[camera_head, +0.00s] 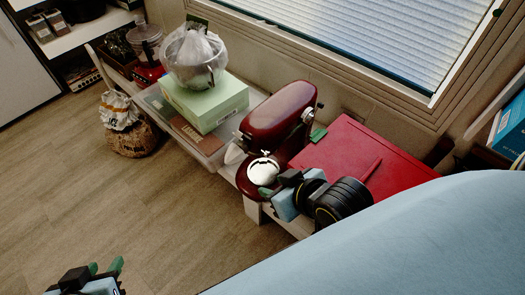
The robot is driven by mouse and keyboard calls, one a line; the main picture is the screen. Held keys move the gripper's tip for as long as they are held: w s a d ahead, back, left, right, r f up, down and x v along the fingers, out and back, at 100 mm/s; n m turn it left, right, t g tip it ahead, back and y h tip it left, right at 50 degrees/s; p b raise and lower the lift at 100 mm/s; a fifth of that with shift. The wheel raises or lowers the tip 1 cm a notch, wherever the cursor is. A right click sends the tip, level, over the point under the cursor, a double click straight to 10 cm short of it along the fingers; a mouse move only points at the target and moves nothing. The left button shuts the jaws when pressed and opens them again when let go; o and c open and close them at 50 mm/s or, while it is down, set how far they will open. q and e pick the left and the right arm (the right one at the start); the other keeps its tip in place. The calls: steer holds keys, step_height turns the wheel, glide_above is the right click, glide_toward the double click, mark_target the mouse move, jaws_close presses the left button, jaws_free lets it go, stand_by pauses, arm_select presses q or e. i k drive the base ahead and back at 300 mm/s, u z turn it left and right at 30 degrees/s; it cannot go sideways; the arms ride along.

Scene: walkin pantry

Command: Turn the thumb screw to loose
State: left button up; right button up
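A dark red stand mixer (278,112) stands on the low bench. A small silver round part (307,115) sits at the right end of its head; I cannot tell whether this is the thumb screw. A shiny round metal part (263,170) is low at the mixer's front. My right gripper (268,190) is beside the mixer's base, just below this metal part; its fingers overlap in the view, so its opening and any contact are unclear. My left gripper (105,267) is at the lower left, over the floor, with its green fingertips apart and nothing between them.
A flat red box (350,150) lies right of the mixer. A sack in a basket (128,125) stands on the floor.

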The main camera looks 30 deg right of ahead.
mark_target(267, 153)
steer(key=u, duration=1.15)
steer(key=i, duration=1.3)
steer(key=z, duration=3.5)
